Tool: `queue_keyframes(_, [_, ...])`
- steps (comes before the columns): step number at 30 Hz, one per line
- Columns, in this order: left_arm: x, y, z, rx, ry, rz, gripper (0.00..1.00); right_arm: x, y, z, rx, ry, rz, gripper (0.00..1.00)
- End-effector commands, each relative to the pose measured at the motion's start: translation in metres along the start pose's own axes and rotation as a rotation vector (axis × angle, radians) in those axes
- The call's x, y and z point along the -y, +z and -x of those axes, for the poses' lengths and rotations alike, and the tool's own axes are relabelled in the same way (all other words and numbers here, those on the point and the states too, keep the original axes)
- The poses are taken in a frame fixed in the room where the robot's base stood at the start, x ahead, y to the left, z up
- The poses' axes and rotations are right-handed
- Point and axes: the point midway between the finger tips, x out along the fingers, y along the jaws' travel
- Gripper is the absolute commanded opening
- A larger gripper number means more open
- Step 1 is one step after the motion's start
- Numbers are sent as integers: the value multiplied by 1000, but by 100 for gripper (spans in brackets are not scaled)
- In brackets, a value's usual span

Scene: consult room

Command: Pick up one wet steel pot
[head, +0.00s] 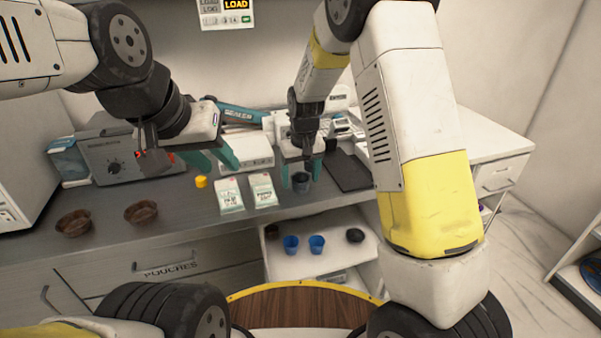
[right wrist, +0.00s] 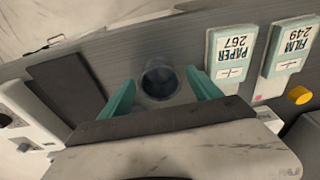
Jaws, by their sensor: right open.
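A dark grey-blue pot (head: 301,183) stands upright on the grey counter (head: 225,224), below my right gripper (head: 302,172). My right gripper is open, with one teal finger on each side of the pot. The right wrist view shows the pot (right wrist: 160,80) between the open fingertips (right wrist: 159,93), with gaps at the sides and no clear contact. I cannot tell whether the pot is wet. My left gripper (head: 213,158) is open and empty above the counter, to the left of the pot.
Two white-green packs, paper (head: 263,190) and film (head: 229,196), lie left of the pot beside a yellow cap (head: 201,182). Brown bowls (head: 141,212) stand at left. A dark mat (head: 347,171) lies right. A lower open drawer holds blue pots (head: 291,244) and a dark pot (head: 355,235).

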Motion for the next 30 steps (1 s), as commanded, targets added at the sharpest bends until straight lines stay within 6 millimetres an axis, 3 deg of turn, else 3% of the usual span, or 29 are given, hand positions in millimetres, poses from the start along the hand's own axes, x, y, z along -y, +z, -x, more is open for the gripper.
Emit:
queue_keyframes(9, [0, 0, 0, 0, 0, 0, 36, 0, 0, -7, -1, 0, 1, 73])
queue_keyframes(19, [0, 0, 0, 0, 0, 0, 36, 0, 0, -7, -1, 0, 1, 13])
queue_keyframes(30, [0, 0, 0, 0, 0, 0, 36, 0, -1, -1, -1, -1, 1, 12])
